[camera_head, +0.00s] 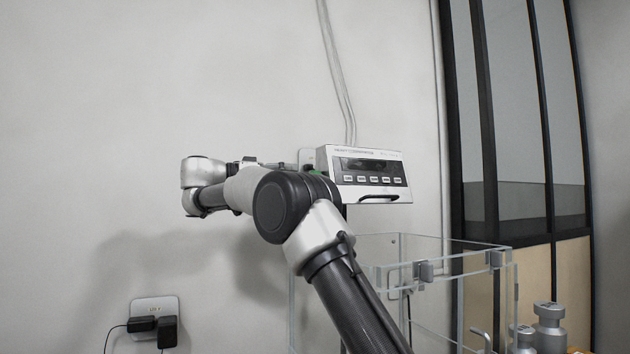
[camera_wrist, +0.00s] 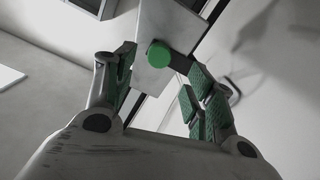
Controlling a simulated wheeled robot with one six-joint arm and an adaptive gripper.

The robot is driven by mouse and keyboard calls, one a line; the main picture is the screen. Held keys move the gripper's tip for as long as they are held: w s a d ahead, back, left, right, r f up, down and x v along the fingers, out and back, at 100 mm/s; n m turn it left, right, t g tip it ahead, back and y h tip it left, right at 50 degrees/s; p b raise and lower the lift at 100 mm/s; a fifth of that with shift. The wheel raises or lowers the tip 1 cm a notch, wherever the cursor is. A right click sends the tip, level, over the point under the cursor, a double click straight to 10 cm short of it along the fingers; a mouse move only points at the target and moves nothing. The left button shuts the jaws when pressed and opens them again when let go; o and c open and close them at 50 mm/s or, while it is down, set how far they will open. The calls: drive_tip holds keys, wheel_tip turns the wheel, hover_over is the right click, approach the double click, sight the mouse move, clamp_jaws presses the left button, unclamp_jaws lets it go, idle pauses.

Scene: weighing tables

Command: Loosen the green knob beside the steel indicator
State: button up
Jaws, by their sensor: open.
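A small bit of green shows at the indicator's left side in the head view, mostly hidden by my arm. My gripper (camera_wrist: 162,66) is open, with one green-padded finger on each side of the knob in the picture. The fingers look apart from the knob; the remaining depth is hard to judge. My arm hides most of the gripper in the head view.
A clear-walled enclosure (camera_head: 400,238) stands below the indicator. Metal weights (camera_head: 549,328) stand at the lower right. A wall socket (camera_head: 154,308) with black plugs is at the lower left. Cables (camera_head: 337,75) run up the wall above the indicator. A dark-framed glass partition (camera_head: 515,100) is at the right.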

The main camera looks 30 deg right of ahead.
drive_tip(key=d, duration=0.7)
drive_tip(key=shift+d, duration=0.4)
drive_tip(key=c, duration=1)
